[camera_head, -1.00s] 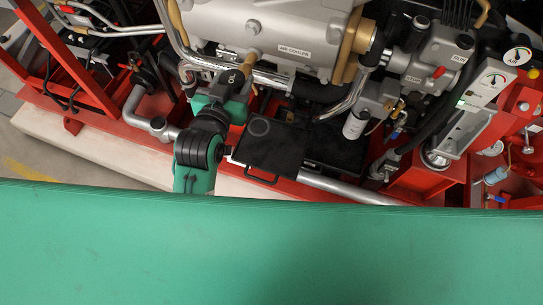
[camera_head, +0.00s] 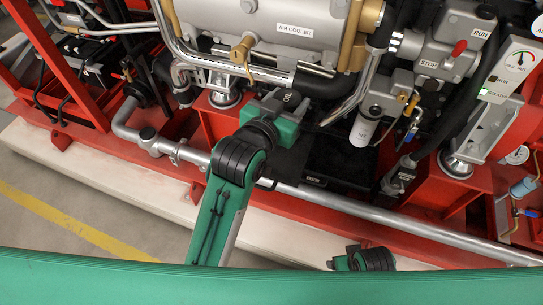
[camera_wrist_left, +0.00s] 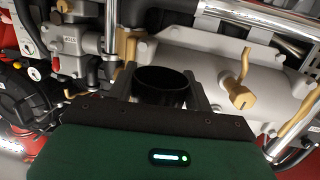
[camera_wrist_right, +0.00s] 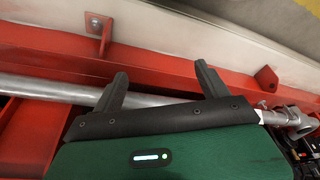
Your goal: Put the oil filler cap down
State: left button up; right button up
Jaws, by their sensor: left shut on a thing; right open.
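The oil filler cap (camera_wrist_left: 162,84), a black round cup-like part, sits between the two fingers of my left gripper (camera_wrist_left: 161,92) in the left wrist view. In the head view my left gripper (camera_head: 284,99) is in front of the engine, below the AIR COOLER label; the cap is not clear there. A dark flat tray (camera_head: 287,164) lies beside and below my left gripper, partly hidden by the gripper and arm. My right gripper (camera_wrist_right: 163,78) is open and empty in the right wrist view, over a silver pipe and red frame.
A brass fitting (camera_head: 243,48) sticks out left of my left gripper. A silver pipe (camera_head: 335,202) runs along the red frame's front. A white cylinder (camera_head: 364,129) and hoses stand to the right. The floor (camera_head: 75,215) at lower left is clear.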

pick_arm(q)
jog(key=b, duration=0.3)
send_over(284, 161)
notch_tip(284, 161, down, 15)
jog(key=shift+f, duration=0.1)
notch_tip(284, 161, down, 4)
jog(key=shift+f+b, duration=0.2)
jog(key=shift+b, duration=0.3)
jog(key=shift+f, duration=0.2)
pick_arm(e)
notch_tip(284, 161, up, 9)
jog(key=s+t, duration=0.1)
jog(key=shift+d, duration=0.2)
pick_arm(q)
jog(key=shift+f, duration=0.6)
jog(key=o, duration=1)
jog(key=shift+c, duration=0.2)
pick_arm(e)
jog(key=shift+f, duration=0.1)
